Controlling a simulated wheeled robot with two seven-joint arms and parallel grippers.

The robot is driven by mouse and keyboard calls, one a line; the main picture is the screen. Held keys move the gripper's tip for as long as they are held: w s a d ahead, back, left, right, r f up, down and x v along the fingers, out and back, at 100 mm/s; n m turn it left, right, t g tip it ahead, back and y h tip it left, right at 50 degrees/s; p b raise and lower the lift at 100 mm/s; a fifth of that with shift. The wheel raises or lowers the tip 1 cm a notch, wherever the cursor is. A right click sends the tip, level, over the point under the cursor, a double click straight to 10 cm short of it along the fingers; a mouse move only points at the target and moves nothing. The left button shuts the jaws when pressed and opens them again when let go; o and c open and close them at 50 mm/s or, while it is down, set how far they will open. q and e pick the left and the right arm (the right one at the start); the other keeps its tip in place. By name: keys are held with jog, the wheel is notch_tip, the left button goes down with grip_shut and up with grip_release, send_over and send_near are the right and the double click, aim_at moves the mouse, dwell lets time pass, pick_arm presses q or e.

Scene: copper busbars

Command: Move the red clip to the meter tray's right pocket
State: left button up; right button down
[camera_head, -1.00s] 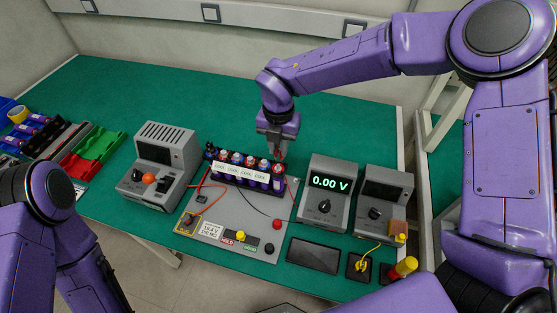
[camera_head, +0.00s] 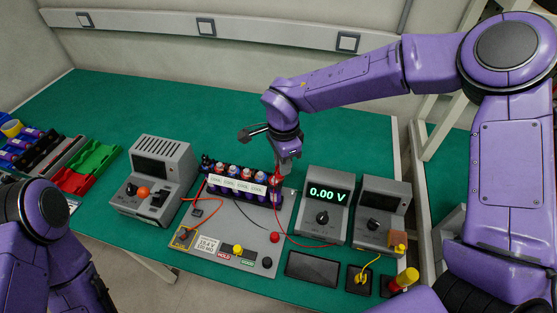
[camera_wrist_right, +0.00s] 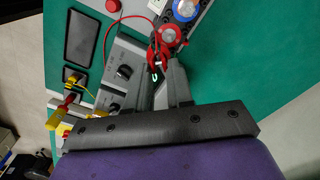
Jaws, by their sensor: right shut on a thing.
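My right gripper (camera_head: 284,170) is at the right end of the cell pack (camera_head: 240,186), above the grey board. In the right wrist view its fingers (camera_wrist_right: 160,65) are shut on the red clip (camera_wrist_right: 157,49), which has a red lead. The clip is right beside the red-ringed end cell (camera_wrist_right: 170,34); I cannot tell whether they touch. The meter (camera_head: 322,207) reads 0.00 V. A flat dark tray (camera_head: 313,268) lies in front of it and also shows in the right wrist view (camera_wrist_right: 81,38); its pockets cannot be made out. My left gripper is out of view.
A grey instrument (camera_head: 157,180) stands left of the board (camera_head: 215,222); another (camera_head: 381,212) stands right of the meter. A yellow-cabled block (camera_head: 360,278) and a red-yellow handled item (camera_head: 404,281) are at front right. Red and green bins (camera_head: 95,158) are left. The rear green mat is clear.

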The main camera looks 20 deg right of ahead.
jog(key=s+d+f+n, duration=0.2)
jog(key=s+f+n, duration=0.1)
jog(key=s+n, duration=0.1)
jog(key=s+d+f+n+p, duration=0.1)
jog(key=s+d+f+n, duration=0.1)
jog(key=s+f+n, duration=0.1)
jog(key=s+d+f+n+p, duration=0.1)
jog(key=s+d+f+n, duration=0.1)
jog(key=s+n, duration=0.3)
jog(key=shift+s+d+f+n, duration=0.1)
jog(key=shift+d+f+n, duration=0.25)
jog(key=shift+f, duration=0.35)
jog(key=s+a+f+n+p, duration=0.15)
jog(key=s+n, duration=0.45)
jog(key=n, duration=1.1)
jog(key=s+a+f+n+p, duration=0.15)
jog(key=s+n, duration=0.45)
jog(key=n, duration=1.1)
jog(key=shift+m+h, duration=0.25)
jog(key=shift+h, duration=0.05)
jog(key=shift+d+f+b, duration=0.2)
jog(key=shift+f+b, duration=1.75)
jog(key=shift+f, duration=0.1)
